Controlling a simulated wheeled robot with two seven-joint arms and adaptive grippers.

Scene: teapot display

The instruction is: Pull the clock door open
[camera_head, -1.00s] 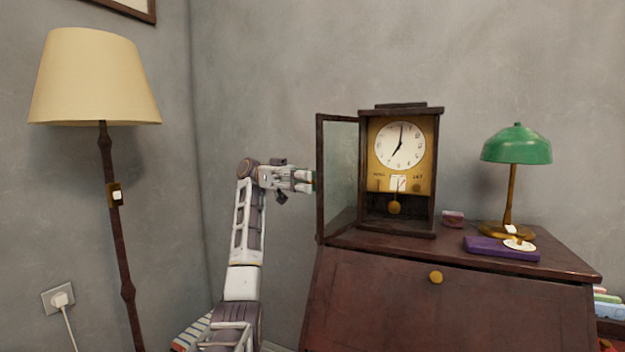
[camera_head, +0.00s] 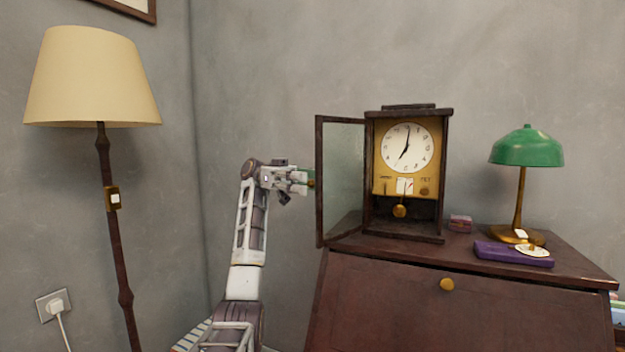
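The clock (camera_head: 407,150) stands on the brown desk, with a white dial and a brass pendulum (camera_head: 400,211). Its glass door (camera_head: 342,178) is swung wide open to the left, showing the dial and pendulum uncovered. My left gripper (camera_head: 304,182) is at the outer left edge of the door, by a small brass knob (camera_head: 311,183). The fingertips are close to the knob; whether they grip it is too small to tell. My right gripper is out of view.
The desk (camera_head: 400,290) has a sloped front with a brass knob. A green lamp (camera_head: 527,147), a purple case (camera_head: 512,254) and a small pink box (camera_head: 460,223) sit right of the clock. A floor lamp (camera_head: 92,77) stands at the left. Bare wall lies behind my arm.

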